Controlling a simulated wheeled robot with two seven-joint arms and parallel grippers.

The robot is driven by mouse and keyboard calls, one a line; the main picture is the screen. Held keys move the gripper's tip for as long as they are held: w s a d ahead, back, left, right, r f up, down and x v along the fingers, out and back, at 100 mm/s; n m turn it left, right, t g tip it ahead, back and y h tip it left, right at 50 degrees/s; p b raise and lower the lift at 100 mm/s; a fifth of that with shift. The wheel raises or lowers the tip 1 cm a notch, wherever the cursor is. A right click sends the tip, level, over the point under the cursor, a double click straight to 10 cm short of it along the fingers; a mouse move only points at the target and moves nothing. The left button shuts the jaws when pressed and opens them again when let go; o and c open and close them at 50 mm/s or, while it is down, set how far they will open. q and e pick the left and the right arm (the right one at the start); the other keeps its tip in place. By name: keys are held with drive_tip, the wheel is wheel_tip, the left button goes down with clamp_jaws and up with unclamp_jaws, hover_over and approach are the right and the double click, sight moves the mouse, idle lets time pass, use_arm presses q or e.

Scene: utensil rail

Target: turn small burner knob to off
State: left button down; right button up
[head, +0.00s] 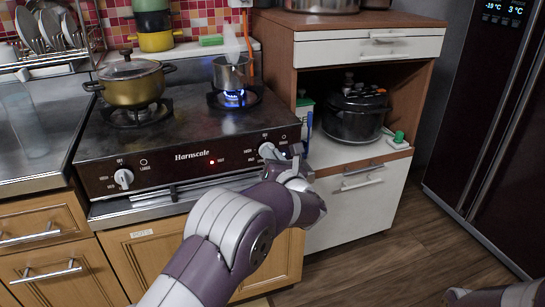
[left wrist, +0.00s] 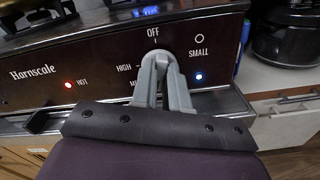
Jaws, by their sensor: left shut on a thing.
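The small burner knob (head: 267,150) is a pale knob at the right end of the dark stove front. In the left wrist view the knob (left wrist: 157,56) sits below the OFF mark, with HIGH to its left and SMALL to its upper right. My left gripper (head: 283,158) is at the knob, its grey fingers (left wrist: 161,84) shut on it and covering most of it. Which mark the knob points at is hard to tell. A blue flame (head: 235,98) burns under the small pot (head: 231,73). My right arm's end (head: 458,295) shows at the lower right; its fingers are unclear.
The large burner knob (head: 124,178) is at the left of the panel. A gold pot (head: 133,83) stands on the left burner. A white drawer cabinet (head: 350,207) with a black cooker (head: 355,113) stands close right. The floor (head: 400,255) is clear.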

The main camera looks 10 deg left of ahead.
use_arm(q)
drive_tip(key=shift+m, duration=0.3)
drive_tip(key=shift+s+f+m+p, duration=0.15)
drive_tip(key=shift+m+p, duration=2.55)
drive_tip(key=shift+m, duration=2.5)
drive_tip(key=shift+w+f+m+p, duration=0.15)
drive_tip(key=shift+m+p, duration=2.5)
drive_tip(key=shift+m, duration=2.55)
drive_tip(key=shift+s+f+m+p, duration=0.15)
drive_tip(key=shift+m+p, duration=2.55)
drive_tip(key=shift+m, duration=2.5)
drive_tip(key=shift+a, duration=0.1)
